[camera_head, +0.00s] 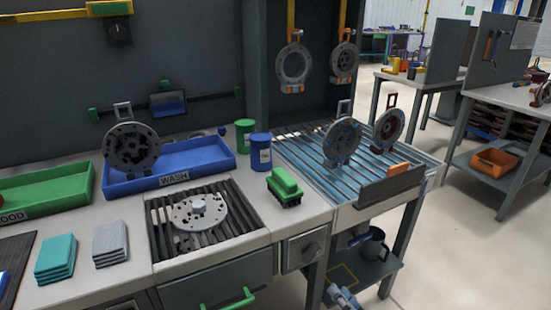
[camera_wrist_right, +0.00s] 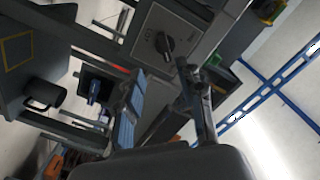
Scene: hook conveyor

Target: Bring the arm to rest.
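My right gripper (camera_head: 343,296) shows at the bottom edge of the head view, low in front of the bench, beside the right cabinet leg and below the worktop. In the right wrist view (camera_wrist_right: 164,88) its two fingers stand apart with nothing between them. It is clear of the parts on the bench. My left gripper is in neither view.
The bench front has a knob panel (camera_head: 304,250) and a green drawer handle (camera_head: 233,303). A dark mug (camera_head: 374,244) stands on the lower shelf (camera_head: 362,268). Round parts hang from hooks (camera_head: 293,66) above the slatted rack (camera_head: 300,151). Open floor (camera_head: 450,250) lies right.

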